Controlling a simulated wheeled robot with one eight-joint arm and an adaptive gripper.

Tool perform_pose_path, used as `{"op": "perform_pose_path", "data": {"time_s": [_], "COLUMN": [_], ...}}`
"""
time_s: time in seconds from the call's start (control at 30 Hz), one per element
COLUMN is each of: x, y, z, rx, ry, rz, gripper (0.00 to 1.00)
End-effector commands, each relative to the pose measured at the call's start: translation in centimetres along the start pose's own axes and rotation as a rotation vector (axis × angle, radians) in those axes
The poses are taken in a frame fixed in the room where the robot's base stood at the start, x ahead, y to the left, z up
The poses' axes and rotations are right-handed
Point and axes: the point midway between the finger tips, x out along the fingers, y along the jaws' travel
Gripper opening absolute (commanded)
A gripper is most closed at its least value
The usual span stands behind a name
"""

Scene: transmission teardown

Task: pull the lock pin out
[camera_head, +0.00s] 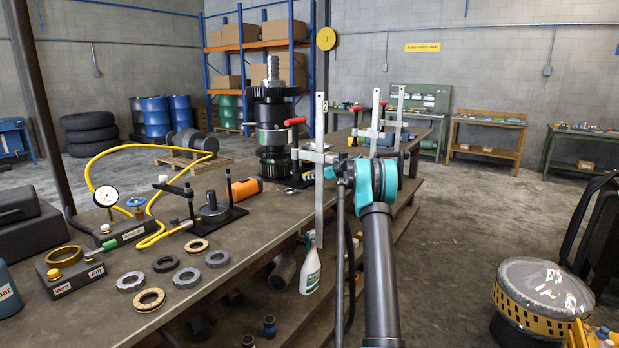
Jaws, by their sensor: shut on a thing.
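My arm rises from the bottom of the head view to a teal joint; the links beyond it and my gripper are hidden behind it or too small to make out. I cannot pick out the lock pin. The dark transmission stack (271,138) stands upright on the workbench, left of my arm. A toothed ring and a splined steel shaft (273,68) form its top. A steel bar clamp (319,190) with a red handle (294,121) stands at the bench edge, between the stack and the teal joint in the picture.
The workbench (235,245) carries a dial gauge (106,197), yellow hose (91,172), loose rings (149,299) and a black fixture (212,213). More bar clamps (375,115) stand behind my arm. A spray bottle (311,271) shows at the edge.

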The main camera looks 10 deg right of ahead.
Motion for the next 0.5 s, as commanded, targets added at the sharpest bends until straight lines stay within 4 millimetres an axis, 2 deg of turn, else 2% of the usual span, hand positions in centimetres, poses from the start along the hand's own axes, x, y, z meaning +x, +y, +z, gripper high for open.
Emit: {"op": "perform_pose_path", "data": {"time_s": [0.13,0.37,0.4,0.5], "x": [-1.9,-2.1,-2.1,-2.1], "y": [-0.1,-0.1,-0.1,-0.1], "z": [0.8,0.9,0.9,0.9], "rx": [0.001,0.000,0.000,0.000], "ry": [-0.001,-0.002,-0.002,-0.002], "rz": [0.001,-0.002,-0.002,-0.001], "gripper": [0.00,0.00,0.26,0.38]}}
